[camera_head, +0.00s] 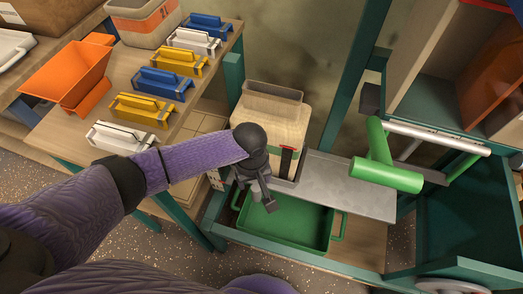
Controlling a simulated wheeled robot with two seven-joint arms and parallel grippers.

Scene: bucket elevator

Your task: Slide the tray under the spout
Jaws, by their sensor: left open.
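A shallow green tray (304,225) with raised walls and a loop handle at its right end sits low in the teal frame, on a wooden shelf. My left gripper (262,200) is open and points down above the tray's left end, partly covering it. I cannot tell whether its fingers touch the tray. A grey metal plate (345,187) lies behind and above the tray's back edge. A green pipe piece (387,176) sticks out at the plate's right; I cannot tell whether this is the spout. My right gripper is out of view.
A wooden hopper box (272,112) with a dark, red-topped strip stands behind the tray. At left, a bench holds several blue, white and yellow handled blocks and an orange scoop-shaped bin (72,76). Teal posts and an open teal compartment (460,225) flank the right.

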